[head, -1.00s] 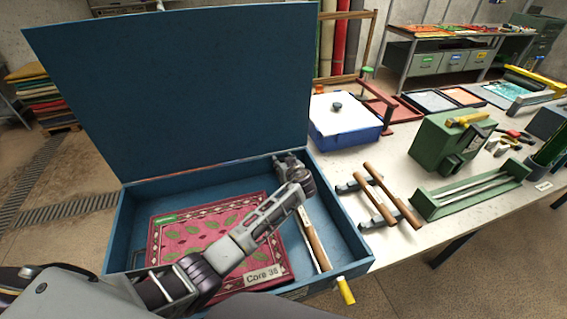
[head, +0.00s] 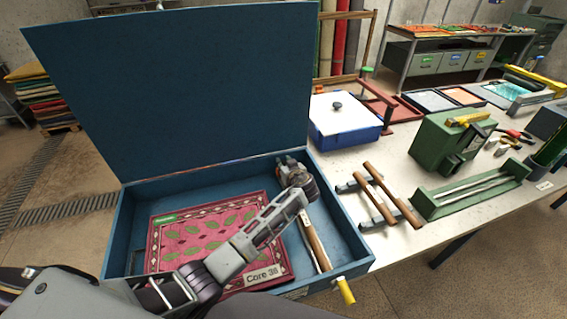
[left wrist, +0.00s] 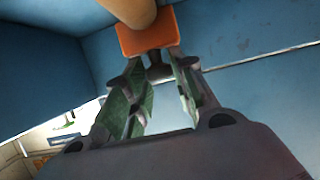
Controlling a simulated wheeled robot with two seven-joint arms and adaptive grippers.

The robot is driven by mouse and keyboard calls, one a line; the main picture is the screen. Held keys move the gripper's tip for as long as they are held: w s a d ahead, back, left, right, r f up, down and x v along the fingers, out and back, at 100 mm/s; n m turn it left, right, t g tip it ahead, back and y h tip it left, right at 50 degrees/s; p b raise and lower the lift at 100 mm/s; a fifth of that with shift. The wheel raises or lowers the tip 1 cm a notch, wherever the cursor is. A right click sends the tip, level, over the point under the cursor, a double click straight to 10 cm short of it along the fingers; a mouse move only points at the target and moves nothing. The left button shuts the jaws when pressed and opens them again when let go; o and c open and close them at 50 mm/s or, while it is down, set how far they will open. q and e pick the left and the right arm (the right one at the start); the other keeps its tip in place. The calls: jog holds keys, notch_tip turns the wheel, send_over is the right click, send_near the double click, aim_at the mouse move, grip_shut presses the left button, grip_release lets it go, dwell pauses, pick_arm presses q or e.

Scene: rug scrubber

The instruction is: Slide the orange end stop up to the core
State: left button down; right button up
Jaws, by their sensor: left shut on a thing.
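The orange end stop (left wrist: 150,36) shows as a block with a dark stem in the left wrist view. My left gripper (left wrist: 160,75) is shut on the stem, just below the block. The tan end of the core (left wrist: 130,8) overlaps the block's upper edge there; I cannot tell whether they touch. In the head view my left gripper (head: 284,163) is at the back right corner inside the blue box, and it and the wrist mostly hide the end stop. The core (head: 315,245) lies along the box's right side, its far end hidden by my arm. My right gripper is not in view.
The blue box (head: 350,235) has its lid (head: 170,90) raised at the back. A red patterned rug (head: 195,235) and a "Core 38" label (head: 264,274) are in it. A yellow handle (head: 345,291) sticks out in front. Wooden-handled tools (head: 385,195) lie to the right.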

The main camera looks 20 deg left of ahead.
pick_arm(q)
jog(key=shift+s+d, duration=0.4)
jog(key=shift+s, duration=0.25)
jog(key=c, duration=1.2)
grip_release()
jog(key=shift+v, duration=3.7)
